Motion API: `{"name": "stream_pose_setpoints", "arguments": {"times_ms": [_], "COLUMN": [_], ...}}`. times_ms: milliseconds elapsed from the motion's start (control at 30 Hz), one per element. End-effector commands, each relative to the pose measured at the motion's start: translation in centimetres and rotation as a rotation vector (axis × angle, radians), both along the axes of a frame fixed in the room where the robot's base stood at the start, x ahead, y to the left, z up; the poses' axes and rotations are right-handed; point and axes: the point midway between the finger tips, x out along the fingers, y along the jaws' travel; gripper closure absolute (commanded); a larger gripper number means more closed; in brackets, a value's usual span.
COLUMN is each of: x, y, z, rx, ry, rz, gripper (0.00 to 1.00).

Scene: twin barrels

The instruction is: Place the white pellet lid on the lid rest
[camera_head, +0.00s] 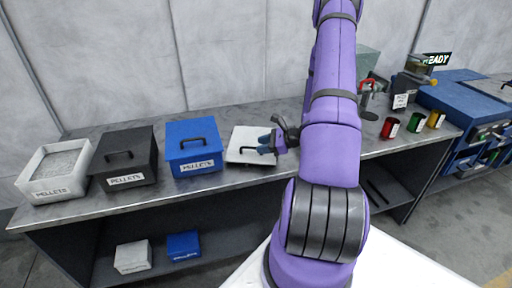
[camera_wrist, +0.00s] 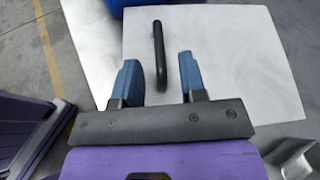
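The white pellet lid (camera_head: 241,152) lies flat on the bench area right of the blue bin. It also fills much of the wrist view (camera_wrist: 225,50), with its black bar handle (camera_wrist: 158,40) running between my fingers. My gripper (camera_head: 268,143) is over the lid's right part; in the wrist view (camera_wrist: 158,68) its blue fingers are spread, one on each side of the handle's near end, with gaps showing on both sides. The open white pellet bin (camera_head: 58,184), filled with grey pellets, stands at the far left. I cannot make out a separate lid rest; the lid may cover it.
A black lidded bin (camera_head: 125,160) and a blue lidded bin (camera_head: 193,150) stand between the white bin and the lid. Small white and blue boxes sit on the lower shelf. Red, green and yellow cans (camera_head: 390,128) stand right of my arm. A wall runs behind the bench.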

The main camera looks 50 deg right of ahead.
Motion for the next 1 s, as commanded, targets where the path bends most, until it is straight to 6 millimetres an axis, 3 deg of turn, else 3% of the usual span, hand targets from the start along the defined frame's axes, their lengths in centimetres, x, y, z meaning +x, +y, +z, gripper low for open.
{"name": "stream_pose_setpoints", "arguments": {"times_ms": [300,600,767,1000], "x": [-5.0,-6.6,-5.0,-2.5], "y": [-3.0,-3.8,-1.6,5.4], "z": [2.3,3.6,6.8,14.2], "rx": [0.000,-0.008,-0.076,-0.270], "ry": [0.000,-0.001,-0.006,-0.018], "rz": [-0.003,0.014,0.138,0.464], "gripper": [0.62,0.62,0.62,0.62]}}
